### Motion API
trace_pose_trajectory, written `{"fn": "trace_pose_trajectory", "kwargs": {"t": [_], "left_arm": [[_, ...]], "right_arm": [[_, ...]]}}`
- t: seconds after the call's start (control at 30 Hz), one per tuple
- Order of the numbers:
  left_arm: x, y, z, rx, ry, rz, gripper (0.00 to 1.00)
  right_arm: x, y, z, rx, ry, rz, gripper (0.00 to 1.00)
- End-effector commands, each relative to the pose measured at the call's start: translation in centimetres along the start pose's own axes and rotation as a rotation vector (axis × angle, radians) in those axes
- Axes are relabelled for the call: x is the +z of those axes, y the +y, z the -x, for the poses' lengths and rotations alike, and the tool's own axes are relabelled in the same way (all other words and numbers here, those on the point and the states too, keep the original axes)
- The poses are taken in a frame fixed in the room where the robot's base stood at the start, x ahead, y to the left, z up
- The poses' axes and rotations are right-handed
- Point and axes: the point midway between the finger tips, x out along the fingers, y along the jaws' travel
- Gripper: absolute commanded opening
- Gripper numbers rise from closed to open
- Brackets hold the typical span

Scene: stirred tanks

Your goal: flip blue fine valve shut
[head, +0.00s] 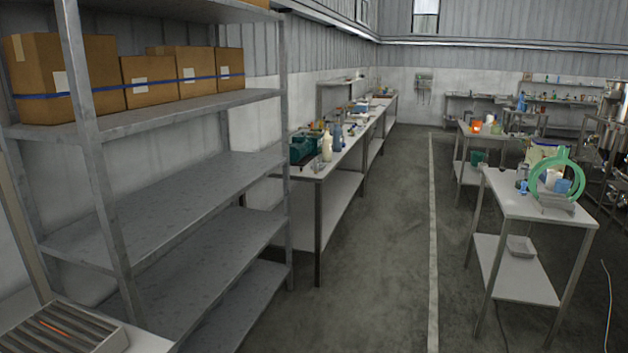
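I cannot make out a blue fine valve in the head view. Shiny metal equipment (608,125), which may be tanks with pipework, stands cut off at the right edge, too small and far to show any valve handle. Small blue items are on the benches, but none can be told as a valve. Neither of my grippers is in view.
A grey metal shelf rack (190,190) with cardboard boxes (65,75) stands close on the left. A long workbench (345,150) runs along the wall behind it. A steel table (510,200) stands at right. The floor aisle (385,230) between is clear.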

Motion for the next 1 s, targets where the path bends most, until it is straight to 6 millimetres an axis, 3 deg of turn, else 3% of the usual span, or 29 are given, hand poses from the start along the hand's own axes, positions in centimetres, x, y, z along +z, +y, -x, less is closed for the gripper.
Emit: {"fn": "trace_pose_trajectory", "kwargs": {"t": [0.03, 0.17, 0.73, 0.87, 1.0], "left_arm": [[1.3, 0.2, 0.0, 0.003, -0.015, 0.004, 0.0], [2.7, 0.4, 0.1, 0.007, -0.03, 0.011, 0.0], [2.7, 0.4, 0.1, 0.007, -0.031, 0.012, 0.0], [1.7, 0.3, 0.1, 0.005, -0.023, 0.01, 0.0], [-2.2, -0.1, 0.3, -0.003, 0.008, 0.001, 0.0]], "right_arm": [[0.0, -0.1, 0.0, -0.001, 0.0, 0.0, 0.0], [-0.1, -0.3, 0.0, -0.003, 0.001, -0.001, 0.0], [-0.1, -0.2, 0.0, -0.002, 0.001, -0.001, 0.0], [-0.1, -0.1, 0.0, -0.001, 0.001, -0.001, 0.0], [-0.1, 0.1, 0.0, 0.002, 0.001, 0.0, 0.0]]}}
